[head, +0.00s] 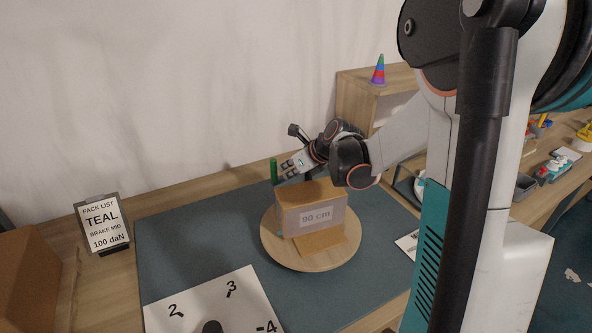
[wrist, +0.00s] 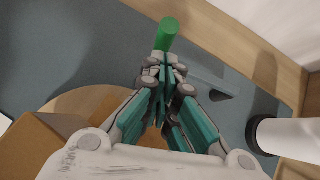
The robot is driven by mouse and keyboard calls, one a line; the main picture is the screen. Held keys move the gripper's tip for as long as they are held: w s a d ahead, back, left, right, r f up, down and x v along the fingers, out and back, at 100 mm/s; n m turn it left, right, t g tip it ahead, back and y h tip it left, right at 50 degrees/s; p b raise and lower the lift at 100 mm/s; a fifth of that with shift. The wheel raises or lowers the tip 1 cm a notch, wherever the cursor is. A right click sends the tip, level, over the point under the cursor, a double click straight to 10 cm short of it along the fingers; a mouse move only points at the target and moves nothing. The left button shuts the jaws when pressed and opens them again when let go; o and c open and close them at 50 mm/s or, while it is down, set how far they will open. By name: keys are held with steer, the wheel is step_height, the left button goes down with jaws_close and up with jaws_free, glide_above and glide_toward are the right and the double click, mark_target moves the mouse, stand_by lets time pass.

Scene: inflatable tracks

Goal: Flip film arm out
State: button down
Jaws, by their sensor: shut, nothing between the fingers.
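A green upright post (head: 274,171) stands at the back left of a box labelled "90 cm" (head: 300,217); it may be part of the film arm, but I cannot tell how it is joined. The box sits on a round wooden turntable (head: 292,258). In the wrist view, the green post (wrist: 167,34) lies just beyond my fingertips. My gripper (head: 284,170) is shut and empty, its fingertips close beside the post. It also shows in the wrist view (wrist: 163,68). I cannot tell whether they touch. My arm hides part of the area behind the box.
A dial card (head: 245,303) with numbers lies at the front of the blue-grey mat (head: 190,240). A pack list sign (head: 101,225) reads TEAL, BRAKE MID, 100 daN. A wooden shelf (head: 355,88) with a striped cone (head: 378,71) stands behind. The mat left of the turntable is clear.

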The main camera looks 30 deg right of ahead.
mark_target(276, 170)
steer(key=shift+x, duration=0.95)
steer(key=shift+r, duration=0.1)
steer(key=shift+w+a, duration=0.25)
steer(key=shift+w, duration=0.35)
steer(key=shift+w+a, duration=0.3)
steer(key=shift+w, duration=0.25)
